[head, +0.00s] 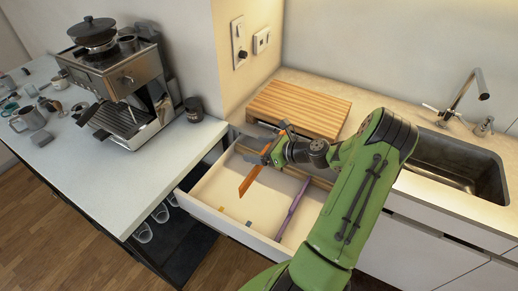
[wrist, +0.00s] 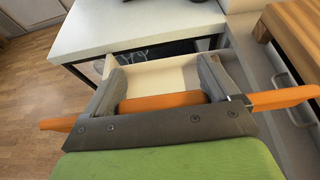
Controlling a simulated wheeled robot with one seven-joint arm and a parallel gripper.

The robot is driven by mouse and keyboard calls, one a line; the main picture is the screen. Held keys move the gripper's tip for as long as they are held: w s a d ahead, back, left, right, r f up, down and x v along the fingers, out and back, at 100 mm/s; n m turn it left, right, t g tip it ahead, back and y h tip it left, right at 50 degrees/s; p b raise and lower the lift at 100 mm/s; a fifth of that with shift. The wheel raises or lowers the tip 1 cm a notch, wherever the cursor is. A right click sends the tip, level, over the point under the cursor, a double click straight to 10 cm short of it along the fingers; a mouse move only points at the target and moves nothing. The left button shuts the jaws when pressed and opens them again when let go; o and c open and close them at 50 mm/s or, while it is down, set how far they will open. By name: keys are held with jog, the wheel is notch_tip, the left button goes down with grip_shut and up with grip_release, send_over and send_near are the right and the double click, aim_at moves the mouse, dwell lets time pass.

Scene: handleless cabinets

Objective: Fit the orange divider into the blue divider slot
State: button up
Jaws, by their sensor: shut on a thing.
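The orange divider (head: 252,178) is a long thin strip held in my gripper (head: 268,154), above the open white drawer (head: 232,228). In the wrist view the orange divider (wrist: 160,102) runs crosswise between the two grey fingers of my gripper (wrist: 166,92), with its ends sticking out on both sides. In the head view it is tilted, its lower end pointing toward the drawer front. A small blue mark (head: 249,223), apparently the blue slot, shows at the drawer's front inner edge. The divider is apart from it, up and to the left. The slot's far end is not visible.
A purple divider (head: 292,208) stands in the drawer to the right. A small yellow mark (head: 221,208) lies left of the blue one. A wooden board (head: 300,108) sits on the counter behind. The white table (head: 75,160) with the coffee machine (head: 125,95) borders the left.

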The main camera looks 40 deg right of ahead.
notch_tip(320, 180, down, 10)
jog(key=b, duration=0.9)
jog(key=shift+s+a+r, duration=0.15)
jog(key=shift+s+a, duration=0.05)
jog(key=shift+s, duration=0.15)
jog(key=shift+r+p, duration=0.15)
jog(key=shift+p, duration=0.35)
notch_tip(320, 180, down, 6)
jog(key=b, duration=0.3)
jog(key=shift+p, duration=0.75)
dwell(0.5)
jog(key=shift+f+b, duration=1.4)
jog(key=shift+f, duration=0.95)
